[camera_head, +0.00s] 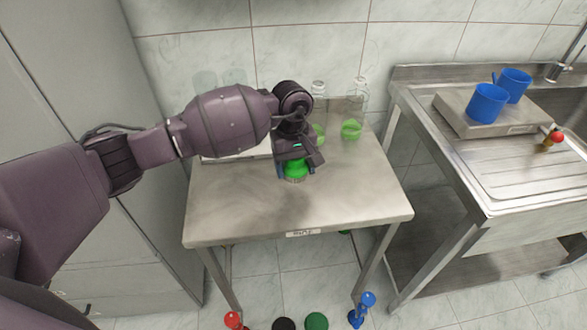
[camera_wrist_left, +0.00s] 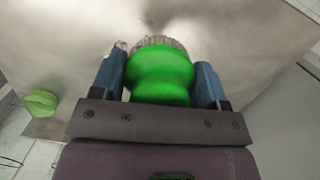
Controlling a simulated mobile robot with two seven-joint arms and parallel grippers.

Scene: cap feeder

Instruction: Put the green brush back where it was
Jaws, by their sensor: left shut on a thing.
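My left gripper (camera_head: 291,172) is shut on the green brush (camera_head: 296,171) over the middle of the small metal table (camera_head: 240,213). In the left wrist view the brush (camera_wrist_left: 160,75) sits between the two blue fingers of the gripper (camera_wrist_left: 163,80), with its pale bristles pointing away from the wrist. A gap between the bristles and the tabletop cannot be judged for certain. My right gripper does not show in either view.
Green cup-like things (camera_head: 351,130) and clear bottles (camera_head: 360,92) stand at the table's back right. A whitish tray lies partly hidden behind my arm. A sink counter (camera_head: 480,205) with blue mugs (camera_head: 487,103) is at the right. The table's front is clear.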

